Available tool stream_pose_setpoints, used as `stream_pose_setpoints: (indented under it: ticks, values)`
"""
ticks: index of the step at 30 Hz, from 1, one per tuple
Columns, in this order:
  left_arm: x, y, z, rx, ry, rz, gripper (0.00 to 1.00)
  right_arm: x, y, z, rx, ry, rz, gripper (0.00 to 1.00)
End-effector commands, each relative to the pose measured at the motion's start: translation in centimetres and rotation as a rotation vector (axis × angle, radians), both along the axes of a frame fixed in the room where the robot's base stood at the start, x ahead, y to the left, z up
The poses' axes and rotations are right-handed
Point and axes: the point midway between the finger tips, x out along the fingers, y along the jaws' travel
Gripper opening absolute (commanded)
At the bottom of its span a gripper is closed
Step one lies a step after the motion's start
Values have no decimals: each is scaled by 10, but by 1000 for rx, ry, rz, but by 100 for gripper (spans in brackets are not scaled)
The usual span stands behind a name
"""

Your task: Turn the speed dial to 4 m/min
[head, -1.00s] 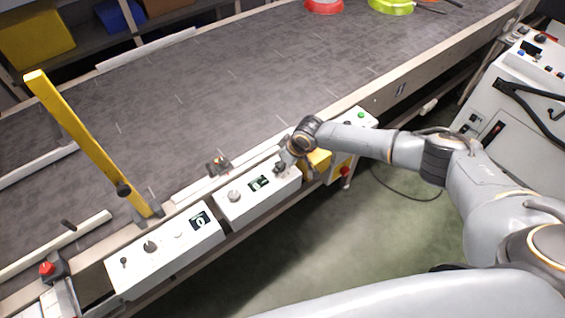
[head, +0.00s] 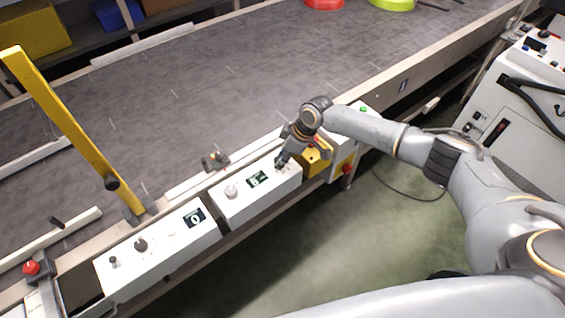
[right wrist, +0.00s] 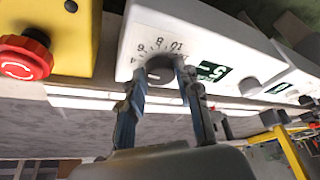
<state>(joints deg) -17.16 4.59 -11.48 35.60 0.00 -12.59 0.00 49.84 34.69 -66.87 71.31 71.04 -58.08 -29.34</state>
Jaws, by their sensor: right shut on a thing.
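The speed dial (right wrist: 160,68) is a dark round knob on a white control box (head: 232,202), with printed numbers around it. In the right wrist view, 4, 6, 8 and 10 can be read. My right gripper (right wrist: 162,78) is shut on the dial, one finger on each side. In the head view the right gripper (head: 281,162) comes down on the box's right end and mostly hides the dial. A green display (right wrist: 213,72) beside the dial shows a digit that looks like 5, but I cannot read it surely. My left gripper is not in view.
A second knob (head: 231,191) sits left of the display. Another white box (head: 160,250) with a 0 display stands further left. A yellow box (right wrist: 70,35) with a red emergency stop (right wrist: 25,58) is close beside the dial's box. The conveyor belt (head: 230,85) lies behind.

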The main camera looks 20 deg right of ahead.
Motion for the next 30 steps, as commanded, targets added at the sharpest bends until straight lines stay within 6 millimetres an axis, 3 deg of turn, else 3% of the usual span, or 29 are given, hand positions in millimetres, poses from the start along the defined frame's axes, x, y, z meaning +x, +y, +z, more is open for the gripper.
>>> stream_pose_setpoints:
  ticks: [3, 12, 30]
  values:
    - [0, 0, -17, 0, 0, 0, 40, 2, 0, -5, 2, -2, 84, 1]
    - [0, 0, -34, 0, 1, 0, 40, 3, 0, -2, 1, -1, 240, 1]
    - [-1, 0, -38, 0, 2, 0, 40, 3, -1, 0, -1, -1, 293, 1]
